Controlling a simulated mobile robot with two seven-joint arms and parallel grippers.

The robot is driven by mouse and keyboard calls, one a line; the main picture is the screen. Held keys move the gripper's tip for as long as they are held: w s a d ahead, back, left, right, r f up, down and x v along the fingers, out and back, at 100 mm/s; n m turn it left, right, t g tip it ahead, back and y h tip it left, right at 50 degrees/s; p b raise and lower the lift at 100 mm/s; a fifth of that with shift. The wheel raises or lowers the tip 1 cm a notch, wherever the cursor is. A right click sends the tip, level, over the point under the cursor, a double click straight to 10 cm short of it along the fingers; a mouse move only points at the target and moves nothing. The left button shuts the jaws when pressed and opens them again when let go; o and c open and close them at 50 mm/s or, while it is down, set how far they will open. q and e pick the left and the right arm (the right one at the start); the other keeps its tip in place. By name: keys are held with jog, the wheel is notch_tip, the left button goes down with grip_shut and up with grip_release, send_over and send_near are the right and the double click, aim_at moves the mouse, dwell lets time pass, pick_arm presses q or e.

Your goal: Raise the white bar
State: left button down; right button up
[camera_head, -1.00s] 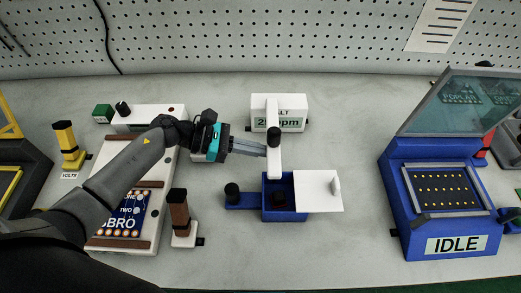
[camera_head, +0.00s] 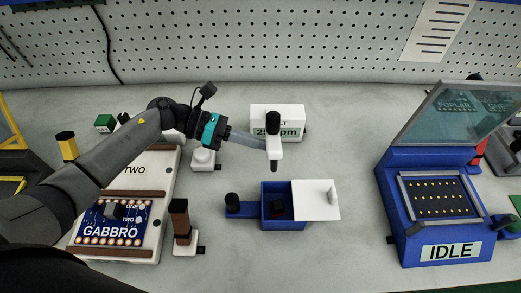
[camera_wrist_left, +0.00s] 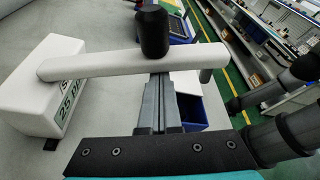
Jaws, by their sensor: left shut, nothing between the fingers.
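The white bar (camera_head: 275,150) reaches forward from the white box with a green display (camera_head: 290,127) and looks raised and tilted towards the head camera. A black knob (camera_head: 272,123) stands on its top. In the left wrist view the bar (camera_wrist_left: 110,63) runs across from the box, with the knob (camera_wrist_left: 154,30) above it. My left gripper (camera_head: 262,145) is shut and empty. In the left wrist view its fingers (camera_wrist_left: 162,85) lie under the bar, below the knob; their tips are hidden by it. My right gripper is not in view.
A blue bin with a sliding white lid (camera_head: 316,200) stands in front of the bar. A GABBRO board (camera_head: 108,218) lies on a white fixture at the left. A blue machine marked IDLE (camera_head: 440,220) stands at the right. The bench between bin and machine is clear.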

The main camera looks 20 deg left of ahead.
aim_at(272, 111)
pick_arm(q)
jog(key=w+r+n+b, duration=0.1)
jog(key=r, duration=0.1)
jog(key=w+r+n+g+h, duration=0.1)
jog(key=w+r+n, duration=0.1)
jog(key=w+a+r+n+g+b, duration=0.1)
jog(key=r, duration=0.1)
jog(key=shift+w+a+r+n+h+b, duration=0.1)
jog(key=shift+w+r+n+h+b, duration=0.1)
jog(key=shift+n+h+b, duration=0.15)
jog(key=w+r+n+b, duration=0.1)
jog(key=w+a+r+n+h+b, duration=0.1)
jog(key=shift+w+r+n+g, duration=0.1)
jog(key=shift+w+n+g, duration=0.2)
jog(key=shift+w+n, duration=0.1)
jog(key=shift+r, duration=0.1)
jog(key=shift+b, duration=0.3)
